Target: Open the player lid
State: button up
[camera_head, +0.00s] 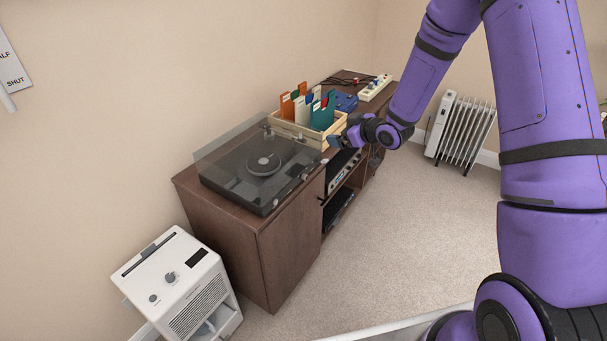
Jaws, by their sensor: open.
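The record player (262,172) sits on the near end of a brown wooden cabinet, with its dark platter and a pale centre label visible. Its smoky see-through lid (228,143) shows as a grey panel along the wall side of the player; its exact angle is hard to tell from this view. My gripper (334,143) is open and empty, beyond the player's right far corner and beside the front end of the wooden crate. It looks apart from the lid. Its fingers are small and partly hidden by my wrist.
A wooden crate (290,131) with coloured record sleeves stands just beyond the player. A blue object (345,102) and a power strip (375,88) lie farther along the cabinet (222,212). A white appliance (178,285) stands at the left. A radiator (462,128) stands at the back. The carpet right of the cabinet is clear.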

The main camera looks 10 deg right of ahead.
notch_tip(320, 180, down, 10)
jog(key=s+a+y, duration=0.1)
jog(key=a+y, duration=0.1)
jog(key=y, duration=0.1)
jog(key=t+y, duration=0.1)
jog(key=y, duration=0.2)
send_near(301, 172)
jog(key=x, duration=0.9)
jog(key=shift+f, duration=0.1)
jog(key=shift+c, duration=0.5)
